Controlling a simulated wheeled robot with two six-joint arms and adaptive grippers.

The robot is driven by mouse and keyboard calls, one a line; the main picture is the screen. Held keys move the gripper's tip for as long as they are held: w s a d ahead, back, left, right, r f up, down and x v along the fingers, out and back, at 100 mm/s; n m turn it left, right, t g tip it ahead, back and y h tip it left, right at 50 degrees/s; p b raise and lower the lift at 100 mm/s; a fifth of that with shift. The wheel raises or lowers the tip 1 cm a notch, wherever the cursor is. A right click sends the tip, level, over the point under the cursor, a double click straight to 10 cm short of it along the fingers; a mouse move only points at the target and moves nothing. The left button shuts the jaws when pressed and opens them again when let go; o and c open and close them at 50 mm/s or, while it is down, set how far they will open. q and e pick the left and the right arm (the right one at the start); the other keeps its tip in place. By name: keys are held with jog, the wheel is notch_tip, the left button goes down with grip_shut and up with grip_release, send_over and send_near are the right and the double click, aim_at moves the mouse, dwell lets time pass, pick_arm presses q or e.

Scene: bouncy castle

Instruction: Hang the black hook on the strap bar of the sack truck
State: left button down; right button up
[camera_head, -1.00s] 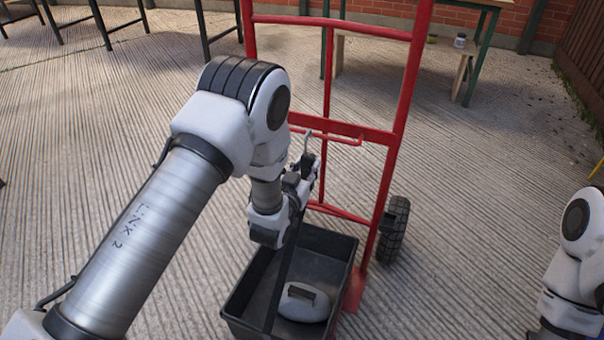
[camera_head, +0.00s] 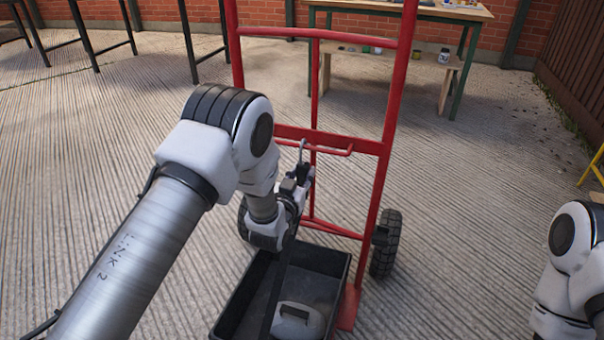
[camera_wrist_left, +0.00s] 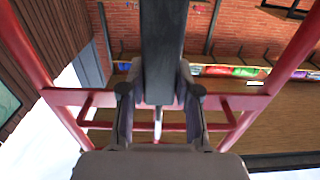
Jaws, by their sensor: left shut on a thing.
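The sack truck (camera_head: 384,170) stands upright, a red tubular frame. Its strap bar (camera_head: 335,150), a thin red rod, sits in front of a wide red crosspiece. My left gripper (camera_head: 303,176) is shut on the hook (camera_head: 302,148), whose curved tip looks greyish and points up at the bar's left part. In the left wrist view the hook (camera_wrist_left: 158,122) shows between the fingers, level with the strap bar (camera_wrist_left: 184,127). I cannot tell whether hook and bar touch. A dark strap (camera_head: 277,285) runs down from the gripper. My right arm is at the right edge; its gripper is out of view.
A black tray (camera_head: 328,254) sits at the truck's foot, with a grey weight (camera_head: 296,321) in it. The truck's wheel (camera_head: 386,244) is to the right. A wooden bench (camera_head: 440,11) stands behind. Open concrete lies between truck and right arm.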

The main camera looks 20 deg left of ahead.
pick_arm(q)
jog(key=c, duration=0.7)
grip_release()
jog(key=shift+c, duration=0.2)
